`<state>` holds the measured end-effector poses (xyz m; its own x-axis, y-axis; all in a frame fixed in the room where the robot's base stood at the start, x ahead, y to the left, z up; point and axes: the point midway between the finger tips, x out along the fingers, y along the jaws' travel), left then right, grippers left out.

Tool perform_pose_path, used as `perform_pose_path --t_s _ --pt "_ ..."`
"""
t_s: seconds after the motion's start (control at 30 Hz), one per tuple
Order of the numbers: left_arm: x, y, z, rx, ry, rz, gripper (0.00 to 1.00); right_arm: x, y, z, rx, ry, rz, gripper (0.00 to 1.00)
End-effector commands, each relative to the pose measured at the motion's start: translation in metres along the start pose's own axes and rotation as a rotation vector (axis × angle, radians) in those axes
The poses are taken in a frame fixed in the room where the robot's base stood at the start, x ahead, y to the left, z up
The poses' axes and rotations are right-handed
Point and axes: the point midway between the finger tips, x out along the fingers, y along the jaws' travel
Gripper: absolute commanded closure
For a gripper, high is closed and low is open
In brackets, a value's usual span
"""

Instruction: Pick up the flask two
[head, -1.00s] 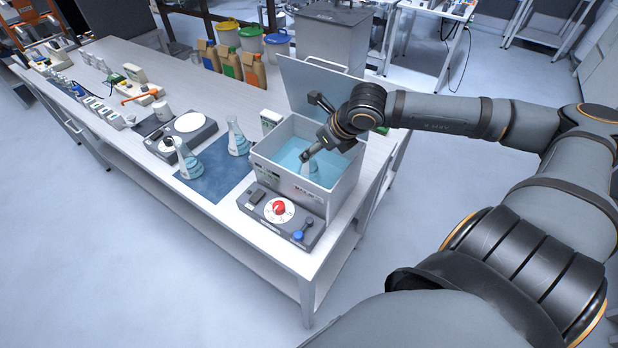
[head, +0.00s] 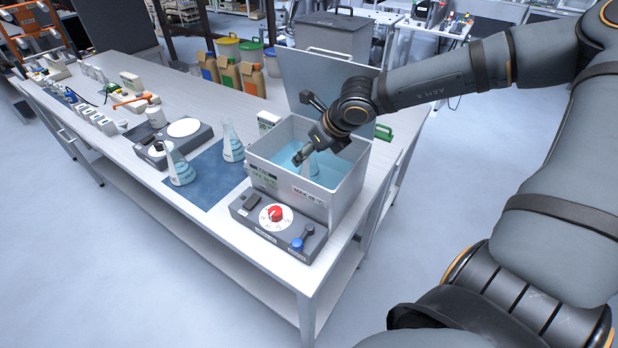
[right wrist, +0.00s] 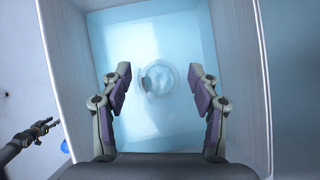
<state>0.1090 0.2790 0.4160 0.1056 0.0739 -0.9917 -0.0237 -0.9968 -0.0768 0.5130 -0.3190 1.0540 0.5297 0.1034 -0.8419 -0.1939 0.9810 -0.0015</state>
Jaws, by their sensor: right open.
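A clear conical flask (head: 312,168) stands in the pale blue water of the open water bath (head: 333,203). In the right wrist view its round mouth (right wrist: 158,79) shows between and just beyond my fingers. My right gripper (head: 300,154) is over the bath; its two fingers (right wrist: 160,88) are open on either side of the flask, with gaps. Two more flasks with bluish liquid, one at the front (head: 178,165) and one behind (head: 231,144), stand on the blue mat (head: 207,178). Which flask is number two cannot be read. A dark gripper, apparently my left (right wrist: 40,130), shows outside the bath.
The bath's raised lid (head: 325,88) stands behind it, and its walls surround my right gripper. A control box with a red knob (head: 275,213) is in front. A hotplate (head: 184,128) is left of the mat. Brown bottles (head: 230,74) stand at the back.

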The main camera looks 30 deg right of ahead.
Motion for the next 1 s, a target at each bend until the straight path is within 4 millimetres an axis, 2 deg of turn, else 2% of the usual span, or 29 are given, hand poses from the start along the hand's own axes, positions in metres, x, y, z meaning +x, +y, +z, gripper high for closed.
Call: perform_pose_path --t_s 0.1,0.33,0.77,0.8,1.0 --pt "0.0024 0.0003 0.0013 0.0 -0.001 0.0 0.6 0.0059 0.0005 -0.0004 -0.001 0.0 0.0 0.39" --pt "0.0019 0.0004 0.0019 0.0 -0.002 0.0 0.6 0.0058 0.0008 0.0003 0.0 -0.002 0.002 0.39" --pt "0.002 0.0009 0.0042 0.0 -0.006 0.001 0.6 0.0059 0.0008 0.0 0.0 -0.001 0.002 0.97" --pt "0.002 0.0009 0.0041 0.0 -0.006 0.001 0.6 0.0059 0.0008 -0.0001 0.0 0.0 0.002 1.0" --pt "0.0021 0.0012 0.0042 0.0 -0.006 0.001 0.6 0.006 0.0008 -0.0005 0.0 0.001 0.002 1.0"
